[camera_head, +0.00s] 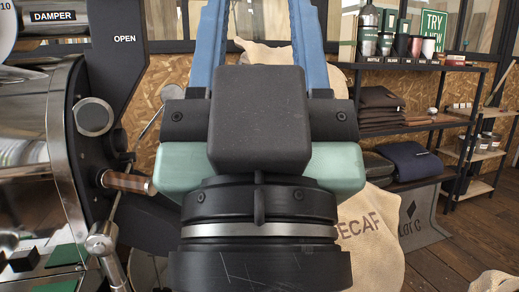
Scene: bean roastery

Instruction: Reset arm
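My gripper (257,12) fills the middle of the camera_head view, seen from behind. It has a dark block, mint-green sides and a black mount with a silver band. Its two blue fingers point up and away and run out of the top edge, so their tips are hidden. The fingers are well apart. Wall and pale sack cloth show behind the gap, and nothing appears held between them.
A metal roaster (28,140) with a wooden handle (130,182) stands close on the left. A DECAF sack (372,240) is behind my gripper. A black shelf (440,68) with cups and folded cloth stands at right.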

